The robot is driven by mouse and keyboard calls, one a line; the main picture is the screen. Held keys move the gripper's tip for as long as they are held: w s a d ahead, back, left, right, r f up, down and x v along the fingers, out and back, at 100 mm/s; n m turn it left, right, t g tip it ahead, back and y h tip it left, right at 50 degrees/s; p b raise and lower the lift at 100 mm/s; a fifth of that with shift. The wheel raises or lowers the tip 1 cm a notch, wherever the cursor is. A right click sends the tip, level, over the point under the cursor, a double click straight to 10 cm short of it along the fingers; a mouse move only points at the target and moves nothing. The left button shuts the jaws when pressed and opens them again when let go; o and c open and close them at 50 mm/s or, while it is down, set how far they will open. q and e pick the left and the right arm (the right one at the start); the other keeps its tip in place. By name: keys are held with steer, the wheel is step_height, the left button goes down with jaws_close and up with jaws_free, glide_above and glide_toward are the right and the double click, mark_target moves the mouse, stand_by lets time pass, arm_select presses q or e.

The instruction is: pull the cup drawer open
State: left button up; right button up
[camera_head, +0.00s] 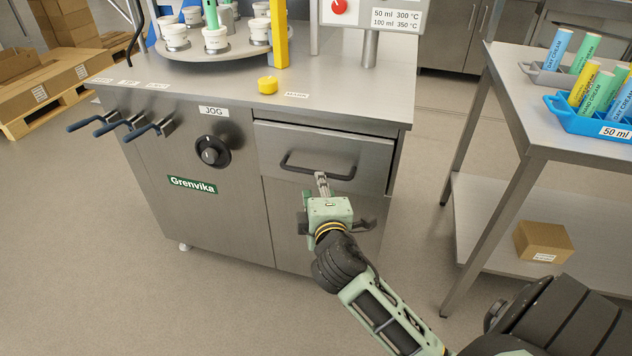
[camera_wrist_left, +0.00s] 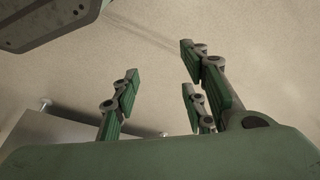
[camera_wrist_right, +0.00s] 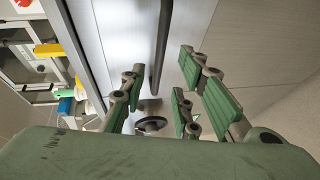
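The cup drawer (camera_head: 335,148) is in the upper right of the steel cabinet's front and looks shut. Its dark bar handle (camera_head: 300,168) runs across the front; it also shows as an upright dark bar in the right wrist view (camera_wrist_right: 163,40). My right gripper (camera_head: 322,180) is at the handle. Its fingers (camera_wrist_right: 158,88) are apart, with the bar between them in the right wrist view; I cannot tell whether they touch it. My left gripper (camera_wrist_left: 158,98) is open and empty over the floor in its wrist view, and is outside the head view.
The countertop above holds a round carousel with white cups (camera_head: 175,36) and a yellow button (camera_head: 267,85). Lever handles (camera_head: 120,128) stick out at the left. A side table (camera_head: 500,85) with tube racks stands at right. Floor before the cabinet is clear.

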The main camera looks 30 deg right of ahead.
arm_select(q)
step_height(320, 180, up, 4)
steer(key=shift+a+r+b, duration=0.1)
steer(key=shift+r+b, duration=0.1)
steer(key=shift+b, duration=0.35)
arm_select(e)
steer(key=x, duration=0.7)
steer(key=shift+w+d, duration=0.1)
steer(key=shift+w, duration=0.25)
steer(key=shift+c, duration=0.5)
arm_select(q)
steer(key=shift+w, duration=0.1)
arm_select(e)
jaws_close()
